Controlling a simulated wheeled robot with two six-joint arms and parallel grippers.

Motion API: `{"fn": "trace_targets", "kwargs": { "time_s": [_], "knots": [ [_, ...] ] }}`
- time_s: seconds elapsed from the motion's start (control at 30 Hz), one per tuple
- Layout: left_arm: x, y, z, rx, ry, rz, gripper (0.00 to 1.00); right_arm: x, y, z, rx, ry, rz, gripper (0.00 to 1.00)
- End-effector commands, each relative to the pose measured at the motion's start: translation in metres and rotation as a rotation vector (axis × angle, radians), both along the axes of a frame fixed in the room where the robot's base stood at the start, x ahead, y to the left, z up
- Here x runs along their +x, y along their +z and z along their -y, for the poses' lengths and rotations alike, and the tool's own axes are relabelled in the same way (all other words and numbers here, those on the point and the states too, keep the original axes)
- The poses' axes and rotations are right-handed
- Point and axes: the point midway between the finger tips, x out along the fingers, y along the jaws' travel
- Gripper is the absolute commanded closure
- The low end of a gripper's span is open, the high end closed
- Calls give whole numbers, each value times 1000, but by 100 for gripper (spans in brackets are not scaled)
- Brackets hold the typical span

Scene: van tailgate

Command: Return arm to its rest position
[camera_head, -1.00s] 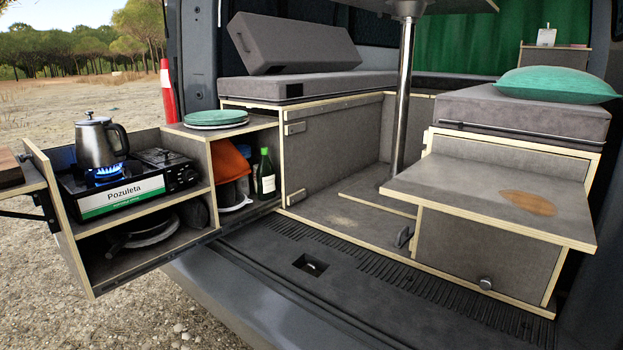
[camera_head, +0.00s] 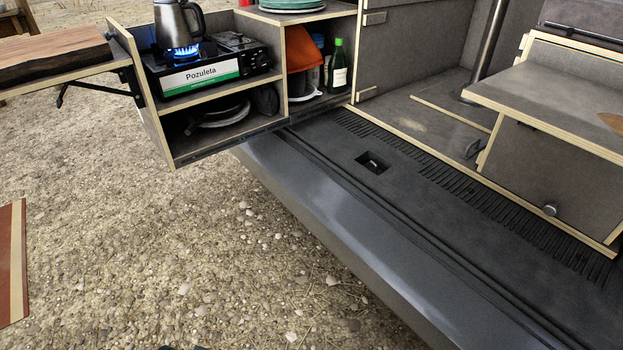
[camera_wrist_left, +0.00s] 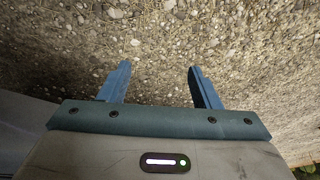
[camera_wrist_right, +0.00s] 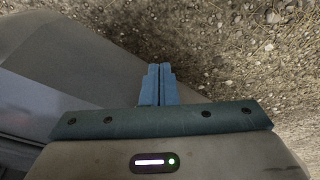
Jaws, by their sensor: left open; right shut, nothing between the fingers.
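My left gripper (camera_wrist_left: 158,84) shows in the left wrist view, its two blue fingers wide apart with only gravel beyond them. My right gripper (camera_wrist_right: 158,70) shows in the right wrist view, its blue fingers together with nothing between them. It hangs over gravel, with the grey van bumper on the left of that view. Neither gripper shows clearly in the head view; only a small dark piece is at its bottom edge.
A pull-out kitchen unit holds a lit stove (camera_head: 205,65) with a steel kettle (camera_head: 178,22). A side shelf carries a wooden board (camera_head: 50,55). The van bumper (camera_head: 340,220) runs diagonally. Open gravel (camera_head: 200,250) lies in front. A brown striped panel (camera_head: 12,262) is at left.

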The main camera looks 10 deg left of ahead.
Motion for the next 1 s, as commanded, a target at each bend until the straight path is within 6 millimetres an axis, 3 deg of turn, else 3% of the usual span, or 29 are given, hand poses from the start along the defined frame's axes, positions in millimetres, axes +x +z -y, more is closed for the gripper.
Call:
{"fn": "trace_targets", "kwargs": {
  "time_s": [0.27,0.53,0.77,1.0],
  "knots": [
    [12,-29,-6,0,11,-29,43,12,-29,6,1,-8,-28,100],
    [10,-81,-17,-1,24,-74,43,10,-81,16,3,-22,-73,100],
    [-27,-136,-26,-5,37,-123,43,-27,-135,26,6,-34,-121,100],
    [-89,-171,-32,-9,48,-166,43,-88,-171,32,11,-45,-164,100]
  ]
}}
